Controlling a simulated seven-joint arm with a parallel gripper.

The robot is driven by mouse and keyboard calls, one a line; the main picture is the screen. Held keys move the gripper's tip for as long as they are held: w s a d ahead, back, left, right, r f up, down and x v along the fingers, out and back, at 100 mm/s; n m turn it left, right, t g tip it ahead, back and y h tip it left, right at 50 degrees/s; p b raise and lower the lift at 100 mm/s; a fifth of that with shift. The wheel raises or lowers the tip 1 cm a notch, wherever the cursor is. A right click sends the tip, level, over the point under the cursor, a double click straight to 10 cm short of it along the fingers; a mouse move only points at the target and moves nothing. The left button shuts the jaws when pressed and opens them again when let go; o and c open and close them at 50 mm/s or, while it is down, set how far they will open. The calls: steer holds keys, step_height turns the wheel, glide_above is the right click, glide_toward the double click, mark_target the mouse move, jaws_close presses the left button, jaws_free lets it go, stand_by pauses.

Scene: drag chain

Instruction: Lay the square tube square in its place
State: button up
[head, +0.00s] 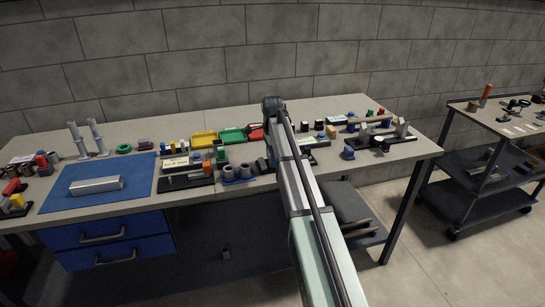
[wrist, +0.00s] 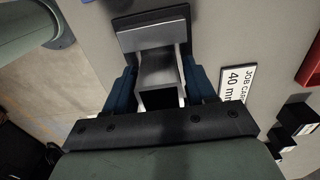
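In the wrist view a grey metal square tube (wrist: 160,72) lies between the two fingers of my gripper (wrist: 160,88). Its dark, hollow end faces the camera. The blue fingers stand close against both sides, and my gripper looks shut on it. In the head view my arm hides my gripper and the tube. A separate silver bar (head: 96,185) lies on the blue mat (head: 65,202) at the left of the bench.
A white job card reading 40 mm (wrist: 235,84) lies right of my gripper, with black blocks (wrist: 297,117) and a red tray edge (wrist: 311,65) beyond. Yellow (head: 204,139) and green trays (head: 232,135) and several fixtures crowd the bench. A cart (head: 500,125) stands at the right.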

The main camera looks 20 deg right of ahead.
steer(key=o, duration=0.3)
steer(key=shift+o, duration=0.2)
steer(key=shift+r, duration=0.1)
step_height(320, 180, up, 14)
steer(key=shift+f, duration=0.2)
stand_by(0.4)
